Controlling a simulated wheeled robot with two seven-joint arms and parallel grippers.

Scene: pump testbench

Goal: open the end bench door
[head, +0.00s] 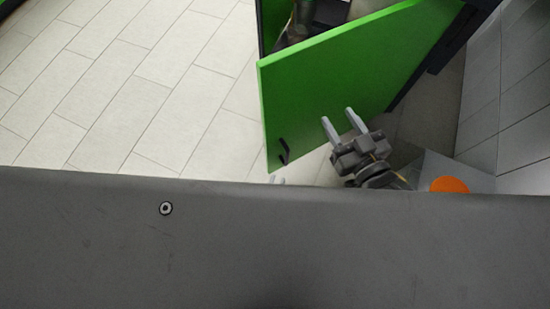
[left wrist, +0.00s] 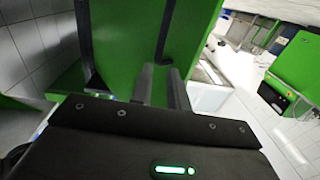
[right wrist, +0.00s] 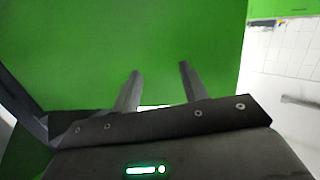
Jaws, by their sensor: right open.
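The green end bench door (head: 340,85) stands swung out from the bench in the head view, with part of the bench interior visible behind its top edge. Its black handle (head: 283,153) sits near the lower left corner. My right gripper (head: 344,120) is open and empty in front of the door's face. The green panel fills much of the right wrist view (right wrist: 150,40) beyond the spread fingers. Of my left gripper (head: 277,180), only a fingertip shows, below the handle and apart from it. In the left wrist view its fingers (left wrist: 160,72) are a little apart, with green panels beyond.
A grey surface (head: 250,245) hides the lower part of the head view. An orange disc (head: 449,185) lies at the right. Tiled floor (head: 130,90) is clear left of the door. A tiled wall (head: 515,90) closes the right side.

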